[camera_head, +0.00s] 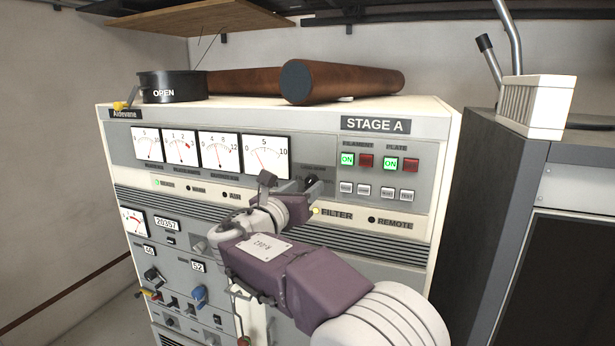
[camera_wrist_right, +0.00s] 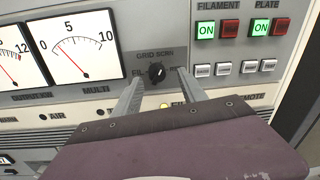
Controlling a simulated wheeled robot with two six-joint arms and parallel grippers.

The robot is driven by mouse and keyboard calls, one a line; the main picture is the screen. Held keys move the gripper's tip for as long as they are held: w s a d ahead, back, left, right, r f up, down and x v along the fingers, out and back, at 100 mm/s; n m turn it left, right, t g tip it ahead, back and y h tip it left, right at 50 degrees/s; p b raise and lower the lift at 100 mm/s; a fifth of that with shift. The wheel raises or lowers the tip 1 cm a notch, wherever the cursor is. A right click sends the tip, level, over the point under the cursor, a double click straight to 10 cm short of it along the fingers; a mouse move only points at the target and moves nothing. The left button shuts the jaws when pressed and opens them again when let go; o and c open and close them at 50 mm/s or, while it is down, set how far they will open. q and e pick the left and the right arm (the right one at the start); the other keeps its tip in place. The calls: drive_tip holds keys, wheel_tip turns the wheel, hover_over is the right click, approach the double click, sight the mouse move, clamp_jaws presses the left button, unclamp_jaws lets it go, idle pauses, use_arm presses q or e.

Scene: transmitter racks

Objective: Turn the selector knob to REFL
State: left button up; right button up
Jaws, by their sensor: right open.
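The selector knob (camera_wrist_right: 157,72) is small and black, on the grey panel right of the MULTI meter (camera_wrist_right: 78,45). GRID SCRN is printed above it and a label starting FIL at its left. The label at its right is partly hidden by a finger. I cannot tell clearly where the knob points. In the head view the knob (camera_head: 312,184) shows just beyond my right gripper (camera_head: 288,186). In the wrist view my right gripper (camera_wrist_right: 161,76) is open, its fingers on either side of the knob; contact cannot be made out. My left gripper is not in view.
Green ON and red buttons (camera_head: 365,160) and white buttons (camera_head: 362,189) lie right of the knob. A lit FILTER lamp (camera_head: 316,211) is below it. Brown cylinders (camera_head: 350,82) lie on the cabinet top. A dark grey cabinet (camera_head: 480,200) stands at the right.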

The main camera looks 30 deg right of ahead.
sight(308, 184)
drive_tip(key=shift+w+d+r+p, duration=0.1)
drive_tip(key=shift+w+d+p, duration=0.2)
drive_tip(key=shift+w, duration=0.25)
drive_tip(key=shift+w+d+p, duration=0.15)
drive_tip(key=shift+w+d, duration=0.25)
drive_tip(key=shift+w, duration=0.1)
drive_tip(key=shift+w+d, duration=0.25)
drive_tip(key=shift+w, duration=0.05)
drive_tip(key=shift+s+d, duration=0.2)
drive_tip(key=shift+s, duration=0.05)
drive_tip(key=shift+c, duration=0.3)
drive_tip(key=c, duration=0.5)
drive_tip(key=shift+w+a, duration=0.1)
drive_tip(key=shift+a, duration=0.05)
clamp_jaws()
drive_tip(key=shift+f, duration=0.2)
